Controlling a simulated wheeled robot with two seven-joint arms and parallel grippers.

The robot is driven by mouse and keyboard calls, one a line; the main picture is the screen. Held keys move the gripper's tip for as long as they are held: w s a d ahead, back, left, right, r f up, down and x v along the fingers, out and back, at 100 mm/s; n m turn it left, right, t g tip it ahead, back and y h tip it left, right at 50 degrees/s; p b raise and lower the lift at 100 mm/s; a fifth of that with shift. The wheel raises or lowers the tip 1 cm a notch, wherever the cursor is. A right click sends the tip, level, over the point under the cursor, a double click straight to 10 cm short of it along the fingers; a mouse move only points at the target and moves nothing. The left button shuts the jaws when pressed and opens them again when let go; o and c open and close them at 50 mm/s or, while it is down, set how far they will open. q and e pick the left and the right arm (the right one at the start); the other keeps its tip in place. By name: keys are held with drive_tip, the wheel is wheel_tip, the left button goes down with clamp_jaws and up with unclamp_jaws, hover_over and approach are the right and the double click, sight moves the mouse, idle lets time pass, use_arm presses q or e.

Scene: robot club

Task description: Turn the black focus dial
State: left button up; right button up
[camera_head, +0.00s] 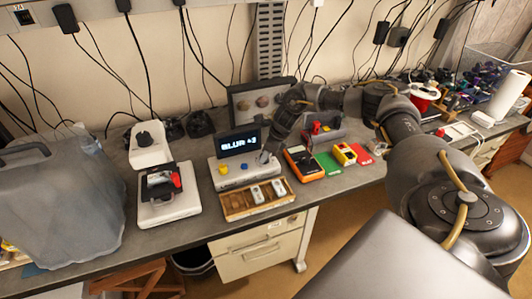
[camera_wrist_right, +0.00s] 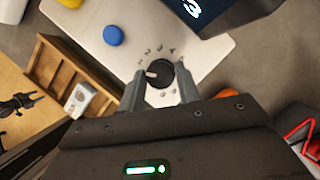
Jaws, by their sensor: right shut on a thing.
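The black focus dial (camera_wrist_right: 157,74) sits on a light grey console (camera_head: 243,173) with a display that reads "BLUR +3" (camera_head: 239,143). In the right wrist view the dial has a pale pointer and printed marks around it. My right gripper (camera_wrist_right: 160,82) is shut on the dial, with one finger on each side of it. In the head view my right gripper (camera_head: 268,158) is at the right end of the console and hides the dial. My left gripper is not in view.
A blue button (camera_wrist_right: 113,35) and a yellow button (camera_head: 223,169) are on the console. A wooden tray (camera_head: 236,212) lies in front. An orange multimeter (camera_head: 303,163) stands to the right. A white device (camera_head: 170,209) stands to the left.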

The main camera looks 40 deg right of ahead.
drive_tip(key=m+h+p, duration=0.1)
drive_tip(key=m, duration=0.2)
drive_tip(key=shift+a+m+t, duration=0.15)
drive_tip(key=shift+m+t, duration=0.15)
drive_tip(key=shift+m, duration=0.1)
drive_tip(key=m+h+p, duration=0.1)
drive_tip(key=m, duration=0.1)
drive_tip(key=shift+a+r+m, duration=0.1)
drive_tip(key=shift+r+m, duration=0.05)
drive_tip(key=shift+m, duration=0.25)
drive_tip(key=m+h+p, duration=0.1)
drive_tip(key=m, duration=0.1)
drive_tip(key=m+h+p, duration=0.1)
drive_tip(key=m+p, duration=0.1)
drive_tip(key=m, duration=0.1)
drive_tip(key=shift+a+r+h, duration=0.1)
drive_tip(key=shift+h, duration=0.2)
drive_tip(key=shift+m+g+h+p, duration=0.5)
drive_tip(key=shift+m+p, duration=0.65)
drive_tip(key=shift+m, duration=0.55)
drive_tip(key=shift+f, duration=0.2)
drive_tip(key=o, duration=1)
